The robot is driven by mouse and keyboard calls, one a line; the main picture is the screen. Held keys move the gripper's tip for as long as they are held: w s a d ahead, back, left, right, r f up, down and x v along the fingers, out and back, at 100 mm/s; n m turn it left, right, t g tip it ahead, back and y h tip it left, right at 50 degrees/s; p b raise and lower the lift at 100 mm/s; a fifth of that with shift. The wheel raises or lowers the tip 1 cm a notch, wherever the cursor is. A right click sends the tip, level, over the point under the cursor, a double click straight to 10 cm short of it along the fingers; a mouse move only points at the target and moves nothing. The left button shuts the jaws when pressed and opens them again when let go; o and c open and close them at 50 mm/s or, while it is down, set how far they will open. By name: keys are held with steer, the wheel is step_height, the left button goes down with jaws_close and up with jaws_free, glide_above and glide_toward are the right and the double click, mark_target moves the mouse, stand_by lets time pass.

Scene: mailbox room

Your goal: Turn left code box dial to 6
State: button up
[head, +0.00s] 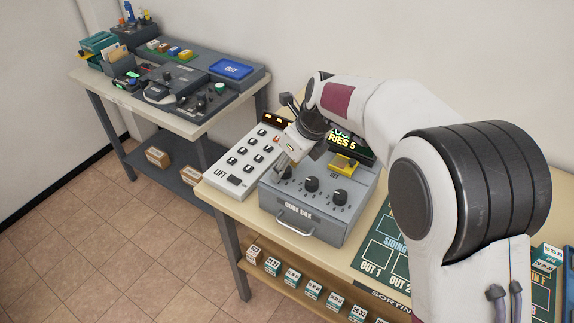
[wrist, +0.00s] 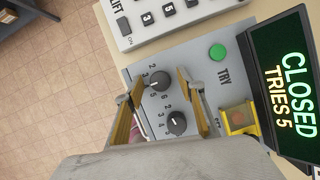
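The grey code box (head: 318,229) stands on the table, with dark dials on its sloped top. In the wrist view the left dial (wrist: 160,81) is the upper one, nearest the LIFT panel, with digits printed around it. Its pointer setting is too small to read surely. The middle dial (wrist: 177,123) is below it; the right dial (head: 341,197) shows in the head view. My gripper (wrist: 163,78) is open, with yellowish finger pads on either side of the left dial. I cannot tell whether they touch it. In the head view my gripper (head: 284,161) partly hides the left dial.
The white LIFT keypad (head: 238,169) stands left of the box. A green TRY button (wrist: 218,52), a yellow part (wrist: 238,121) and a display (wrist: 285,75) reading "CLOSED TRIES 5" are close by. A sorting mat (head: 378,254) lies right. Another table with equipment stands back left.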

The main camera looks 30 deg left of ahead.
steer(key=c, duration=1.1)
steer(key=shift+w+n, duration=0.1)
steer(key=shift+n, duration=0.4)
steer(key=shift+n+g, duration=0.6)
steer(key=shift+n, duration=0.5)
steer(key=o, duration=1.1)
